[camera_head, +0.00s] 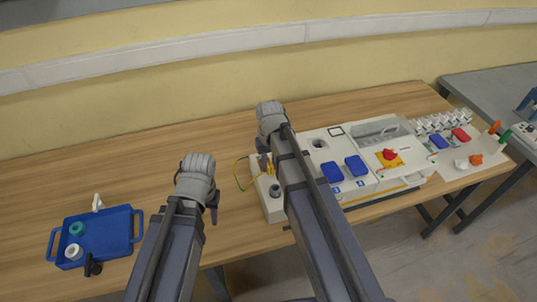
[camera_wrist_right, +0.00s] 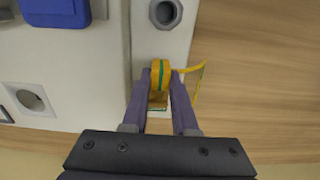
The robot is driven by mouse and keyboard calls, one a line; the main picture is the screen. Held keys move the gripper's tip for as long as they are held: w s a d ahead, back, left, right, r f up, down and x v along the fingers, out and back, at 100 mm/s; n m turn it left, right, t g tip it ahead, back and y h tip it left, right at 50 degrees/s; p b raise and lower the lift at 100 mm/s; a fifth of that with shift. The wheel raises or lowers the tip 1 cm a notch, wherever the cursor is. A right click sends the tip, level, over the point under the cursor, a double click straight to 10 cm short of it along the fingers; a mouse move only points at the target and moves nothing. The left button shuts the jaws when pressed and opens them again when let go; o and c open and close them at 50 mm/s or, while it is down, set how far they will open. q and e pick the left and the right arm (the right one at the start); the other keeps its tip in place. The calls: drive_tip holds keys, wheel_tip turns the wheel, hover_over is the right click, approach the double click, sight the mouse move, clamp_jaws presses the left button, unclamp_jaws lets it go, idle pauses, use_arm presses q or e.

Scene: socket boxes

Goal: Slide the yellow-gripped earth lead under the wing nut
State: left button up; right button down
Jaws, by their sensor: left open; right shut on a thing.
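My right gripper (camera_wrist_right: 160,80) is shut on the yellow grip (camera_wrist_right: 161,70) of the earth lead, which has a green band. It is over the narrow white box section (camera_head: 274,210) at the left end of the socket panel. The lead's yellow cable (camera_head: 238,174) loops off beside the box; it also shows in the wrist view (camera_wrist_right: 199,82). A brass-coloured part (camera_wrist_right: 157,101) lies between the fingers, close to the grip; I cannot tell if it is the wing nut or whether they touch. My left gripper (camera_head: 213,209) is open and empty above the table.
A blue tray (camera_head: 104,252) with small parts stands at the left. The panel carries blue socket covers (camera_head: 332,172), a red knob (camera_head: 390,154) and a round grey socket (camera_wrist_right: 166,13). Several plugs are at the far right. Bare table lies between tray and panel.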

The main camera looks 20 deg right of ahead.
sight(268, 167)
use_arm(q)
wheel_tip(268, 167, up, 5)
drive_tip(key=p, duration=0.4)
use_arm(e)
wheel_tip(268, 167, up, 5)
drive_tip(key=shift+s+r, duration=0.1)
drive_tip(key=shift+s, duration=0.05)
use_arm(q)
wheel_tip(268, 167, down, 7)
drive_tip(key=b, duration=0.7)
use_arm(e)
wheel_tip(268, 167, down, 7)
drive_tip(key=shift+f, duration=0.15)
use_arm(q)
drive_tip(key=shift+f, duration=0.1)
use_arm(e)
drive_tip(key=shift+f, duration=0.1)
drive_tip(key=shift+f+b, duration=0.3)
drive_tip(key=shift+b, duration=0.25)
use_arm(q)
drive_tip(key=shift+f, duration=0.3)
drive_tip(key=shift+f, duration=0.15)
use_arm(e)
drive_tip(key=shift+f, duration=0.1)
drive_tip(key=shift+w, duration=0.3)
drive_tip(key=shift+w, duration=0.6)
drive_tip(key=shift+w, duration=0.1)
